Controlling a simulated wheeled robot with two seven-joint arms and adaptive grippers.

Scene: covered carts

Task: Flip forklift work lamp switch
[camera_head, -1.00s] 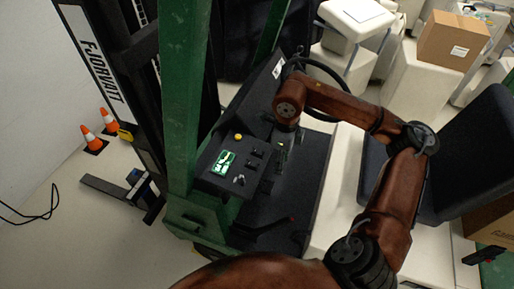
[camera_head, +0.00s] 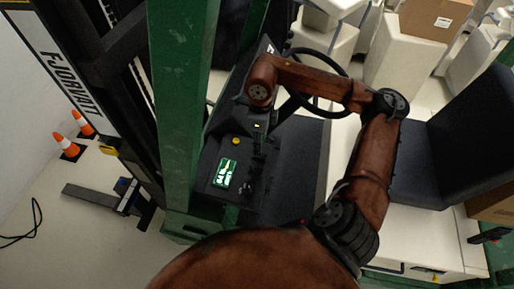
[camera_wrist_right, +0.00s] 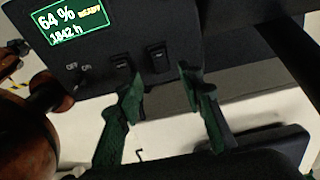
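The forklift's black control panel (camera_head: 206,165) carries a lit green display (camera_head: 226,172) and a yellow button (camera_head: 236,141). In the right wrist view the display (camera_wrist_right: 72,20) reads 64 % READY. Below it are OFF and ON marks, and to their right two black rocker switches, a left one (camera_wrist_right: 121,61) and a right one (camera_wrist_right: 157,56). I cannot read which one is the lamp switch. My right gripper (camera_wrist_right: 165,105) is open and empty, its green fingers apart just below the rockers. In the head view this gripper (camera_head: 258,140) is over the panel's right part. My left gripper is not in view.
A green mast post (camera_head: 180,110) stands left of the panel. A black steering wheel (camera_head: 345,93) is behind my right arm, and a dark seat (camera_head: 440,155) is to the right. Orange cones (camera_head: 65,146) and covered carts stand farther off.

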